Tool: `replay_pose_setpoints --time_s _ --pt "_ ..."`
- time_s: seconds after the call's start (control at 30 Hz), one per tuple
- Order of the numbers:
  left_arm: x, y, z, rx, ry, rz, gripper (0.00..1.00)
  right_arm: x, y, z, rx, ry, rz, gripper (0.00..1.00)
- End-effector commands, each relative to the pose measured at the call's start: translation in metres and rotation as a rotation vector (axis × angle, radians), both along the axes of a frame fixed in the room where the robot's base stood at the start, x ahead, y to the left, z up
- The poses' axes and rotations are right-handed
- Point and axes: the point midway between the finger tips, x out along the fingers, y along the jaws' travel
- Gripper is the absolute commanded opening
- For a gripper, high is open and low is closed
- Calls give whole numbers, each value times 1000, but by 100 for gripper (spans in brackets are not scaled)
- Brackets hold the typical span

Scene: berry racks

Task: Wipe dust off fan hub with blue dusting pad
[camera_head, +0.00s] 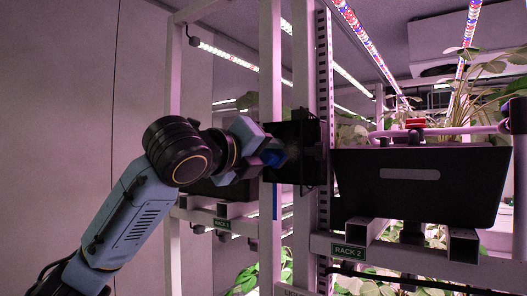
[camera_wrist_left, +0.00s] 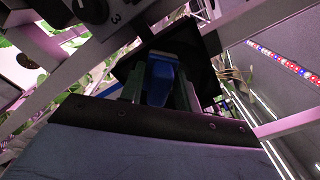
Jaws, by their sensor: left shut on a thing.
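The fan (camera_head: 300,133) is a black square unit fixed to the rack upright in the middle of the head view. A faint pale patch shows on its face beside the pad. My left gripper (camera_head: 262,156) is shut on the blue dusting pad (camera_head: 273,158), which is at the fan's face. In the left wrist view the pad (camera_wrist_left: 160,78) sits between the two fingers, with the dark fan (camera_wrist_left: 205,62) behind it. The pad and fingers hide the hub, so I cannot tell whether the pad touches it. My right gripper is not in view.
A black planter (camera_head: 430,200) with leafy plants stands right of the fan, above a "RACK 2" label (camera_head: 348,251). A pink pipe with a red-handled valve (camera_head: 415,123) runs over it. Rack uprights (camera_head: 270,70) stand close around the gripper. Open room lies left, before a plain wall.

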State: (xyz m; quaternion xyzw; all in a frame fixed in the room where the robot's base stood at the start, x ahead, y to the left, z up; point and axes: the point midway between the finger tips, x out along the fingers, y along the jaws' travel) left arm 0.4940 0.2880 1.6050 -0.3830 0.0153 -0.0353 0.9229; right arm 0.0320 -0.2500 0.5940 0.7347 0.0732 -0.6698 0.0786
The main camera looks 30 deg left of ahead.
Motion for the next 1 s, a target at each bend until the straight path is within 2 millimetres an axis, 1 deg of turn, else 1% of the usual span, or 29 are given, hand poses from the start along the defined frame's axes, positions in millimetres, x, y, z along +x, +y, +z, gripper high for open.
replay_pose_setpoints --time_s 0.3,0.57,0.83,1.0 --pt "-4 -26 3 2 0 -3 14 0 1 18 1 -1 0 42" --pt "-4 -34 2 1 1 -1 14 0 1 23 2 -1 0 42" --pt "-4 -56 2 1 0 -1 14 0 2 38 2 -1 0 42" --pt "-3 -60 1 0 1 -1 14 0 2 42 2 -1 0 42"
